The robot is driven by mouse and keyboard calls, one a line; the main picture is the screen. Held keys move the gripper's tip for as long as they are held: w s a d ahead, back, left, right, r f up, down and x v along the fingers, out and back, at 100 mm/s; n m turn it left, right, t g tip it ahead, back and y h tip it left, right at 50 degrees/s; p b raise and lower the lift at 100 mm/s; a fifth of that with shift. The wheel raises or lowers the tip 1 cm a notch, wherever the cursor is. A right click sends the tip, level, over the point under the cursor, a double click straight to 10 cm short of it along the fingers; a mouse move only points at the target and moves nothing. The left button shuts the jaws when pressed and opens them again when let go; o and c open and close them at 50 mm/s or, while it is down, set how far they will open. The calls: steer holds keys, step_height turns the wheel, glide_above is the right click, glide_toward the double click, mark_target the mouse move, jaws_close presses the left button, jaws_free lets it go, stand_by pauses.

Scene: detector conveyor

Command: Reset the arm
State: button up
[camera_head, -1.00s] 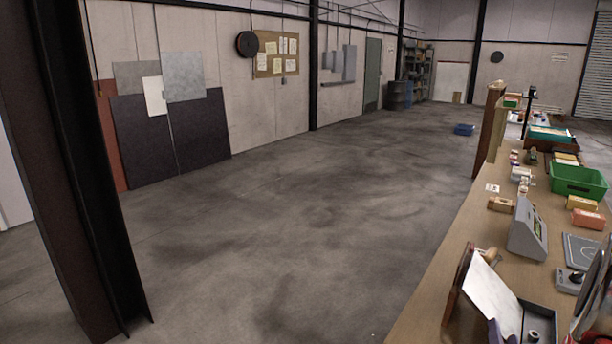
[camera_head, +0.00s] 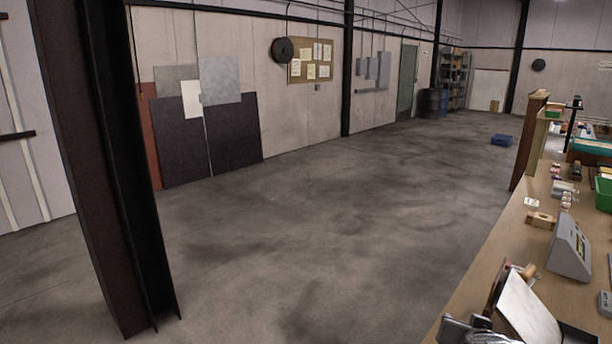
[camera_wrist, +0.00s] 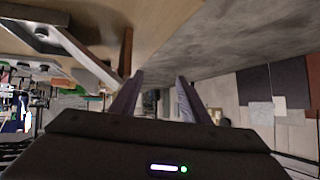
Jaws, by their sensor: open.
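My gripper (camera_wrist: 158,76) shows in the wrist view, with its two purple-grey fingers apart and nothing between them. The wrist picture is upside down, with the floor and the wooden bench (camera_wrist: 150,22) at the top. The fingertips point along the bench's edge toward the far part of the hall. I cannot make out my arm for sure in the head view. The bench (camera_head: 505,248) runs along the right side there.
A dark steel column (camera_head: 105,150) stands close on the left. A grey device (camera_head: 570,248) and a tilted white sheet (camera_head: 528,308) are on the bench. A blue crate (camera_head: 501,140) lies on the floor far off. The floor (camera_head: 300,220) between column and bench is open.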

steer(key=s+a+r+n+g+y, duration=0.2)
steer(key=s+a+n, duration=0.1)
steer(key=s+a, duration=0.5)
steer(key=s+a+r+n+g+y, duration=0.2)
steer(key=s+a, duration=0.6)
steer(key=a, duration=0.6)
steer(key=shift+s+r+n+g+y, duration=0.2)
steer(key=shift+r+n+g+y, duration=0.2)
steer(key=shift+r+n, duration=0.4)
